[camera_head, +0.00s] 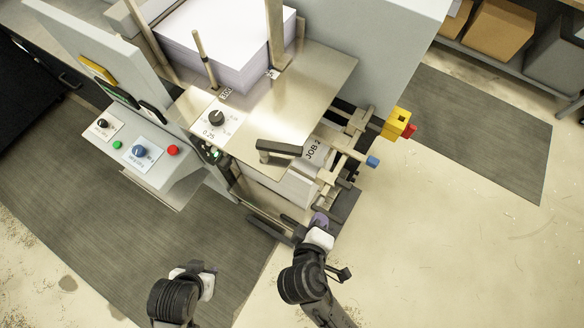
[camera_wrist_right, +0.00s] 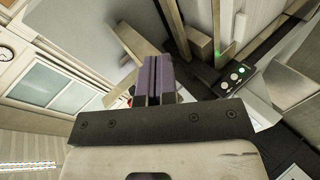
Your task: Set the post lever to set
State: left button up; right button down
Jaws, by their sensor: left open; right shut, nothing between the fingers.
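No lever with a readable "set" mark shows, so I cannot tell for sure which part is the post lever. A dark bar-shaped handle (camera_head: 279,148) lies on the machine's metal plate, left of the "JOB 2" label. Rods with a blue tip (camera_head: 372,161) and a yellow block (camera_head: 397,124) stick out at the machine's right side. My right gripper (camera_head: 319,220) is at the machine's front lower edge, with purple fingers shut and empty; they also show in the right wrist view (camera_wrist_right: 155,80). My left gripper (camera_head: 195,270) is open, lower left, away from the machine.
A paper stack (camera_head: 228,40) stands on the machine. A dial (camera_head: 216,117) is on the plate. A control panel (camera_head: 140,150) with knobs and buttons is at left. Boxes (camera_head: 500,30) sit on a shelf at back right. Floor at lower right is clear.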

pick_arm(q)
notch_tip(320, 180, down, 4)
jog(key=b, duration=0.2)
jog(key=shift+d+r+b, duration=0.1)
jog(key=shift+d+b, duration=0.05)
jog(key=shift+b, duration=0.25)
pick_arm(e)
jog(key=a+r+n+t, duration=0.5)
jog(key=a+t, duration=0.1)
jog(key=a, duration=0.4)
jog(key=shift+s+a+r+t, duration=0.15)
jog(key=shift+s+r+t, duration=0.1)
jog(key=shift+r+t, duration=0.05)
jog(key=shift+w, duration=0.15)
jog(key=p, duration=0.4)
send_near(290, 155)
jog(key=x, duration=0.7)
jog(key=shift+w+r, duration=0.1)
pick_arm(q)
notch_tip(290, 155, up, 4)
jog(key=shift+r, duration=0.1)
pick_arm(e)
jog(key=shift+w, duration=0.15)
pick_arm(q)
jog(key=shift+a, duration=0.2)
